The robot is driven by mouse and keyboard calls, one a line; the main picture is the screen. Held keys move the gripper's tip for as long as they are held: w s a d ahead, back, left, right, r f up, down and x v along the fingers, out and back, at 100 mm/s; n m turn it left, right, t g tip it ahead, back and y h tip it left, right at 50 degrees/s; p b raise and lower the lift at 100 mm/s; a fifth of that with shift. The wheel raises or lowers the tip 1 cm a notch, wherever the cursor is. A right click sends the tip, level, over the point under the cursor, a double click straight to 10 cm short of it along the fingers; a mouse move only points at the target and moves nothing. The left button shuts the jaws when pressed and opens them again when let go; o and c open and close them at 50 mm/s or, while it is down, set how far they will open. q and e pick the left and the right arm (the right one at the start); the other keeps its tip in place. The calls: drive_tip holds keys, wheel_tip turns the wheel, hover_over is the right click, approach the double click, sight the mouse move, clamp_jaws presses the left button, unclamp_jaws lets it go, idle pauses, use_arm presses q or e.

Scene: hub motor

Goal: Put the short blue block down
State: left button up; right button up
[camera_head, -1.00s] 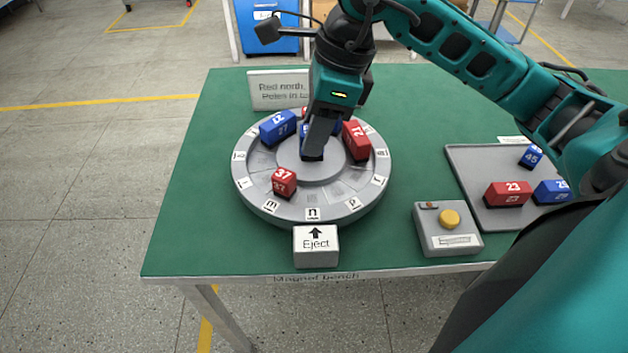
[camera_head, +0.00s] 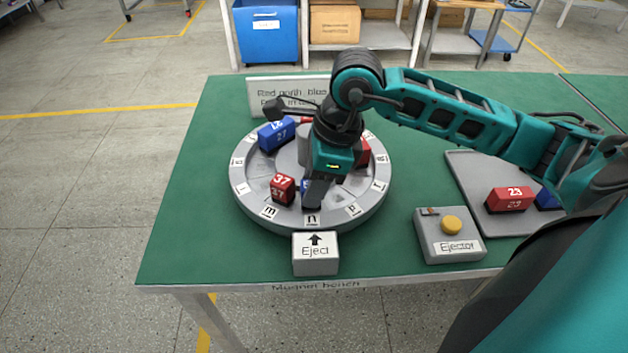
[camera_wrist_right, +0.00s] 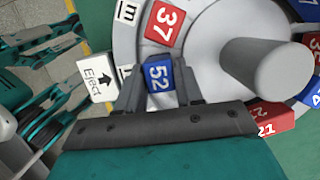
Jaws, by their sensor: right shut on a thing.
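My right gripper (camera_head: 312,205) is shut on a short blue block marked 52 (camera_wrist_right: 159,76), which also shows partly in the head view (camera_head: 304,187). It holds the block at the near part of the round grey hub (camera_head: 245,205), by the label n (camera_head: 312,219). A red block marked 37 (camera_head: 283,188) stands just left of it. In the wrist view the red 37 block (camera_wrist_right: 164,22) is beside the blue one, with a gap. Whether the blue block touches the hub floor is hidden. My left gripper does not show clearly.
A long blue block (camera_head: 277,134) and a partly hidden red block (camera_head: 364,152) sit on the hub. The Eject block (camera_head: 315,255) stands in front. The ejector box (camera_head: 449,238) and grey tray (camera_head: 470,170) with a red block (camera_head: 509,199) are at right.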

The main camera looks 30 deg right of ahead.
drive_tip(key=shift+f, duration=0.2)
drive_tip(key=o, duration=1.1)
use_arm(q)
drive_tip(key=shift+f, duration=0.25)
use_arm(e)
drive_tip(key=shift+r, duration=0.1)
drive_tip(key=shift+r, duration=0.45)
use_arm(q)
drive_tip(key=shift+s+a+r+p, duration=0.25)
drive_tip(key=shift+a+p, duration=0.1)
drive_tip(key=shift+p, duration=0.2)
use_arm(e)
drive_tip(key=v, duration=1.1)
drive_tip(key=shift+s+d+r, duration=0.1)
drive_tip(key=shift+s+r, duration=0.05)
drive_tip(key=shift+r, duration=0.05)
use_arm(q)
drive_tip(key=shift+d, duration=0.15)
